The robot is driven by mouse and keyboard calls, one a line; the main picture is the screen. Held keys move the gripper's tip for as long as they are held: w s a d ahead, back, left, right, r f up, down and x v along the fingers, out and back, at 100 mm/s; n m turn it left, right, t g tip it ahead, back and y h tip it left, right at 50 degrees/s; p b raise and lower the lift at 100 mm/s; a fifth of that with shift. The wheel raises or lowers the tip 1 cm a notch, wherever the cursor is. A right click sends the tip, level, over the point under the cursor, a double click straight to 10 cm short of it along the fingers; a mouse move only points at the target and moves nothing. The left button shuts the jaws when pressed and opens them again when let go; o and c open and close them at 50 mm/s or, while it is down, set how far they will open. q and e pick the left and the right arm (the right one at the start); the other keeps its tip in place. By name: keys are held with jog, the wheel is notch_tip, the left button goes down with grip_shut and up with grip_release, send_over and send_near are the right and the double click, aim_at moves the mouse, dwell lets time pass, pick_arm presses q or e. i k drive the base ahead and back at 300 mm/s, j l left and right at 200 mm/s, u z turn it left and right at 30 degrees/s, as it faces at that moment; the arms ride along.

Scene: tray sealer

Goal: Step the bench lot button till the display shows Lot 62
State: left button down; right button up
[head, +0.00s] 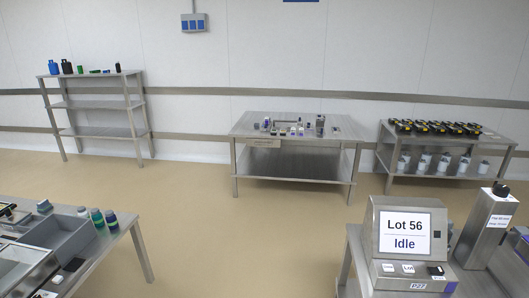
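The bench display (405,232) stands at the lower right on a grey metal console and reads "Lot 56" and "Idle". Below it, the sloped front of the console (394,283) carries small buttons with white labels. The middle label (408,268) seems to read "Lot", but the print is too small to be sure. Another white label (388,267) is to its left and a dark control (436,270) to its right. A plate at the bottom reads "P27". Neither of my grippers shows in the head view.
A metal post (487,228) with a label and black top stands right of the console. A bench (105,258) with grey bins and bottles is at lower left. A shelf (100,104), a centre table (290,128) and a loaded rack (440,142) stand at the back. The floor between is clear.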

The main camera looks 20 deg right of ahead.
aim_at(407, 269)
jog(key=i+z, duration=0.1)
jog(key=z, duration=0.3)
jog(key=j+z, duration=0.15)
jog(key=z, duration=0.25)
jog(key=i+j+z, duration=0.1)
jog(key=z, duration=0.3)
jog(key=j+z, duration=0.1)
jog(key=z, duration=0.3)
jog(key=i+j+z, duration=0.1)
jog(key=z, duration=0.4)
jog(key=i+j+z, duration=0.1)
jog(key=j+z, duration=0.15)
jog(key=z, duration=0.25)
jog(key=j+z, duration=0.2)
jog(key=z, duration=0.3)
jog(key=j+z, duration=0.6)
jog(key=i, duration=0.05)
